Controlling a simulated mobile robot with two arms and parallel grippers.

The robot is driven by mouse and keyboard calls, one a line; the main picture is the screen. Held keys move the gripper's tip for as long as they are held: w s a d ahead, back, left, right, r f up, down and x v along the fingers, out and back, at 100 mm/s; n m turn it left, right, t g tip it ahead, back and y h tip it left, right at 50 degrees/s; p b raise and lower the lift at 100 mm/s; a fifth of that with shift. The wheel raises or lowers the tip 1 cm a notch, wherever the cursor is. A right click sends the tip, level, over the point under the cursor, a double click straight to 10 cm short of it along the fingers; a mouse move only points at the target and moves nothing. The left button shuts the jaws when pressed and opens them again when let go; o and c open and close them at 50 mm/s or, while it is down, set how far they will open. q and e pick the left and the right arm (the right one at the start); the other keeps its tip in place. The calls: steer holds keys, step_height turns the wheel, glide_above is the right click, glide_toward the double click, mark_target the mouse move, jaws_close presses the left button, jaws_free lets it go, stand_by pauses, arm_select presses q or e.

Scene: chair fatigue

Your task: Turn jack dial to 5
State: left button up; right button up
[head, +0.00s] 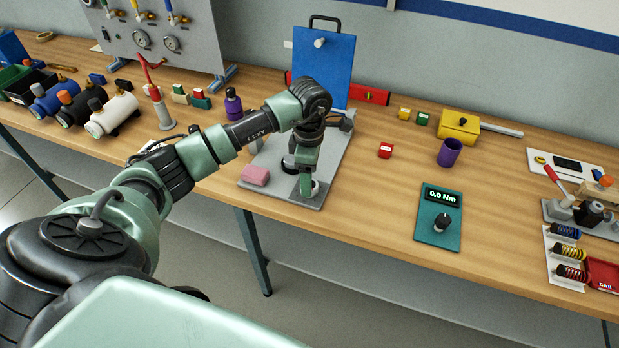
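My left arm comes in from the left, and its gripper (307,185) points down over the front of a grey base plate (310,204). A pale round knob-like part shows right at the fingertips; I cannot tell whether the fingers grip it. A dark round part sits just left of the gripper, partly hidden by the arm. A blue upright panel (325,65) with a black handle stands at the back of this plate. No dial marked with numbers can be read. A teal box (438,218) with a black knob (441,221) reads "0.0 Nm". My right gripper is not in view.
A pink block (255,175) lies on the plate's left front. A red block (385,150), a purple cup (449,152) and a yellow box (459,126) stand to the right. Coil springs (570,252) lie far right. Cylinders (112,114) and a gauge panel are at left.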

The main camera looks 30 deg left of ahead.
arm_select(q)
steer(key=shift+f, duration=1.2)
steer(key=c, duration=1.4)
